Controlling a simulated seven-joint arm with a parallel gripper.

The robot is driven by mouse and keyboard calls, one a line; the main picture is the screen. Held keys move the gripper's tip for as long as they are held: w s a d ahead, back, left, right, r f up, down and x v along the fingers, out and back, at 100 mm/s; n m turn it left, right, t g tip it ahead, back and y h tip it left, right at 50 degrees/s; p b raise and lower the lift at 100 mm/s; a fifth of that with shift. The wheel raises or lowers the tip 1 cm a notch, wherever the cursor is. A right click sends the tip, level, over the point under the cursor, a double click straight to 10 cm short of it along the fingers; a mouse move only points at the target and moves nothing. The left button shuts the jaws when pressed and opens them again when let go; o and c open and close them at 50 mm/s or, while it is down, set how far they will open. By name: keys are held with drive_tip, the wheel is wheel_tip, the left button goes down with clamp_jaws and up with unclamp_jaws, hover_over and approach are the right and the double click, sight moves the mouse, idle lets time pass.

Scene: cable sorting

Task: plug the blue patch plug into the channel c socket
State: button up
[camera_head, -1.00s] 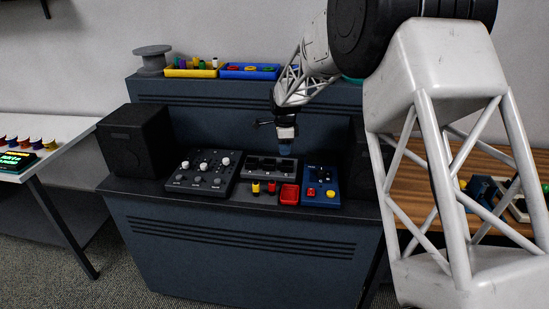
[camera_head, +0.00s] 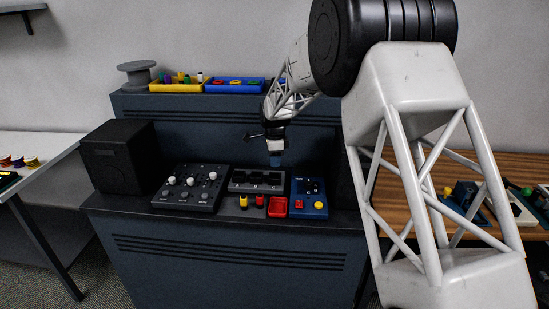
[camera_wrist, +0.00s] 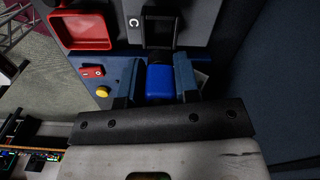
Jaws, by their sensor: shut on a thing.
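The blue patch plug (camera_wrist: 160,83) is between the two fingers of my gripper (camera_wrist: 157,80) in the wrist view. My gripper is shut on it. In the head view, the plug (camera_head: 276,160) hangs below my gripper (camera_head: 275,150), above the back of the grey socket block (camera_head: 236,188). The wrist view shows a dark, framed socket (camera_wrist: 160,30) beside a label "C" (camera_wrist: 134,22). The plug's front end lies just below this socket in the picture; a dark part between them hides any contact.
Yellow (camera_head: 179,87) and blue (camera_head: 234,88) bins sit on the shelf behind.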

drive_tip(key=shift+f, duration=1)
drive_tip(key=shift+f, duration=1.8)
idle(1.7)
drive_tip(key=o, duration=1)
drive_tip(key=shift+o, duration=1)
drive_tip(key=shift+s+f, duration=0.1)
drive_tip(key=shift+f, duration=0.05)
drive_tip(key=shift+o, duration=0.3)
drive_tip(key=shift+o, duration=0.7)
drive_tip(key=shift+r, duration=3.65)
